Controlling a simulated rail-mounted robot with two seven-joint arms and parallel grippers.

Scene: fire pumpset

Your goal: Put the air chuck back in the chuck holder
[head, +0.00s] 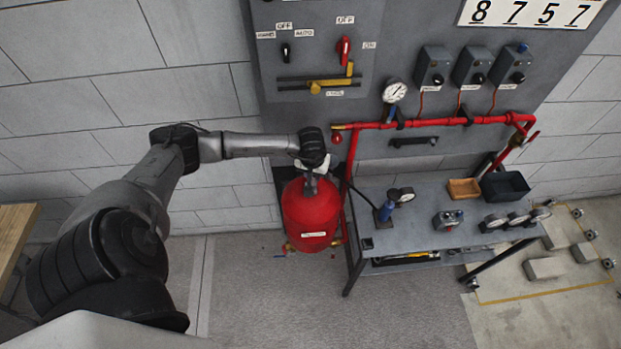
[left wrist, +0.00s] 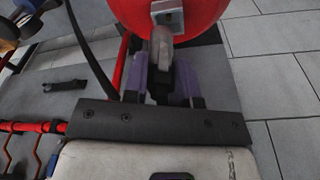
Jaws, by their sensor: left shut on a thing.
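My left gripper (head: 311,178) is above the top of the red tank (head: 311,214). In the left wrist view its purple fingers (left wrist: 163,84) are closed on a small grey piece that looks like the air chuck (left wrist: 161,48). The piece points at a square metal fitting (left wrist: 168,14) on the red tank; I cannot tell whether they touch. A black hose (head: 359,194) runs from near the gripper to a blue-handled part with a gauge (head: 385,211) on the grey bench. I cannot clearly pick out the chuck holder. My right gripper is out of view.
The grey bench (head: 430,228) also carries gauges (head: 516,217), a wooden tray (head: 464,188) and a dark bin (head: 504,186). A red pipe (head: 440,122) crosses the panel (head: 420,75) and drops beside the tank. The floor in front (head: 300,300) is clear.

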